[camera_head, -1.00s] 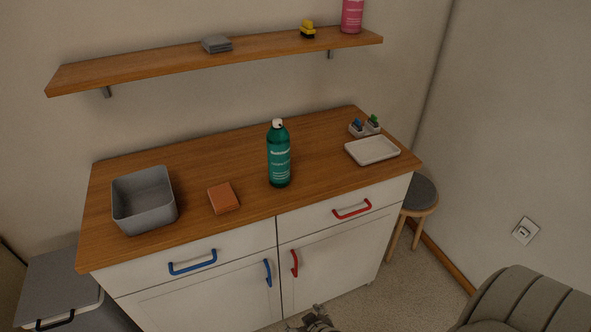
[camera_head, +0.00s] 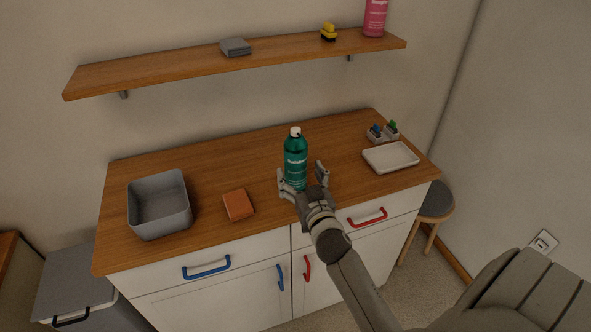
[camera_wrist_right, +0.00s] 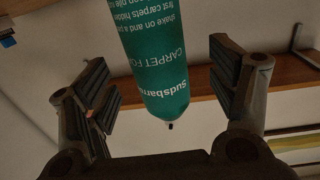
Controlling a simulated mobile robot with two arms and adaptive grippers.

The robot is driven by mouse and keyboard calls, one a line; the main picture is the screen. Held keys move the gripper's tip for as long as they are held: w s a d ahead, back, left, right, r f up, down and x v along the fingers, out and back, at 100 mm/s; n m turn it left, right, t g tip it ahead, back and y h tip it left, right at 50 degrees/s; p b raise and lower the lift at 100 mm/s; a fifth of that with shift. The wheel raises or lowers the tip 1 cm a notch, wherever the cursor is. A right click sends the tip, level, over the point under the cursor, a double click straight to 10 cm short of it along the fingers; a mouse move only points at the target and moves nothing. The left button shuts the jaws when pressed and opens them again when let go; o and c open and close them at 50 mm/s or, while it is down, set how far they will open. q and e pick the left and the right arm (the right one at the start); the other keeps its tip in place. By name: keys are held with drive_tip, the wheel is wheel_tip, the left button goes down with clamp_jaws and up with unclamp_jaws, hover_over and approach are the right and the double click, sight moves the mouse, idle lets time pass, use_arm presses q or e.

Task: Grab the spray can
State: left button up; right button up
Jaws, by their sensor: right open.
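The spray can (camera_head: 296,152) is green with a white cap and stands upright on the wooden counter. My right gripper (camera_head: 301,176) is open right in front of the can, its fingers spread to either side. In the right wrist view the can (camera_wrist_right: 152,62) shows upside down between the open fingers of the gripper (camera_wrist_right: 165,95), with a gap on both sides. The lower part of the can is partly hidden by the gripper in the head view. My left gripper is not in view.
On the counter (camera_head: 225,158) are a grey bin (camera_head: 160,222), an orange block (camera_head: 238,205), a white tray (camera_head: 391,157) and a small holder with blue and green items (camera_head: 383,133). A shelf (camera_head: 190,67) above holds a pink can (camera_head: 375,17).

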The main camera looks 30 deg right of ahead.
sight(299, 170)
drive_tip(key=shift+w+d+r+p, duration=0.2)
drive_tip(key=shift+w+d+p, duration=0.1)
drive_tip(key=shift+w, duration=0.3)
drive_tip(key=x, duration=0.4)
drive_tip(key=shift+f+p, duration=0.25)
drive_tip(key=shift+p, duration=0.1)
drive_tip(key=c, duration=1.5)
drive_tip(key=shift+r, duration=0.15)
drive_tip(key=shift+c, duration=0.4)
